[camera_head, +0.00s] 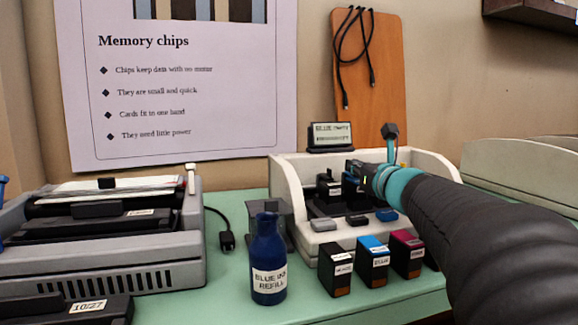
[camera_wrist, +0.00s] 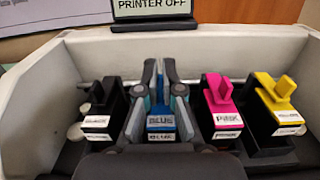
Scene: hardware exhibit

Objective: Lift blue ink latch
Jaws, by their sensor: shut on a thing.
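The blue ink cartridge (camera_wrist: 161,122) sits in its slot in the open printer, between the black one and the pink one, with a label reading blue on its front. My gripper (camera_wrist: 160,82) has its two fingers closed together above and around the blue latch. The fingers hide most of the latch, so its tilt cannot be told. In the head view my gripper (camera_head: 357,174) reaches into the printer (camera_head: 288,182) from the right, and its fingers are partly hidden there.
Black (camera_wrist: 103,103), pink (camera_wrist: 221,107) and yellow (camera_wrist: 277,104) cartridges with raised latches stand close beside. A small sign (camera_head: 331,134) stands behind. A blue refill bottle (camera_head: 267,262) and loose cartridges (camera_head: 373,262) stand in front of the printer. A grey machine (camera_head: 110,240) is at left.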

